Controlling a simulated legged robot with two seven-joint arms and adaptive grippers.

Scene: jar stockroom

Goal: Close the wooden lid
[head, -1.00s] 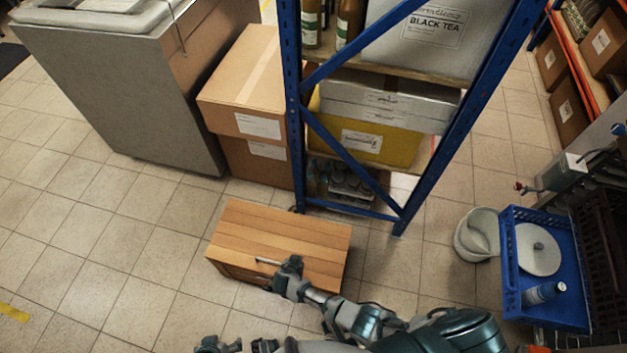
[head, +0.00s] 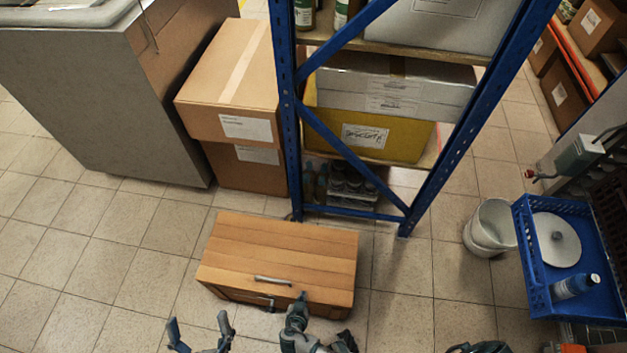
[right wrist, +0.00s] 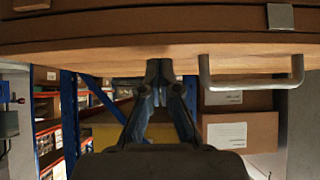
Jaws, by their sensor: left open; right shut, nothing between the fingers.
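The wooden chest stands on the tiled floor with its wooden lid (head: 285,245) lying down over it; I cannot tell whether a thin gap is left. A metal handle (head: 272,280) sits on the lid near its front edge. The chest's front (head: 235,296) shows as a narrow strip below. My right gripper (head: 301,297) is shut and empty at the lid's front edge, right of the handle. In the right wrist view its fingertips (right wrist: 160,65) are at the lid's surface, beside the handle (right wrist: 250,84). My left gripper (head: 200,330) is open and empty, in front of the chest's left part.
A blue shelf rack (head: 290,120) and stacked cartons (head: 235,90) stand behind the chest. A white bucket (head: 490,228) and a blue crate (head: 535,285) with a round lid and a bottle are at the right. Floor left of the chest is clear.

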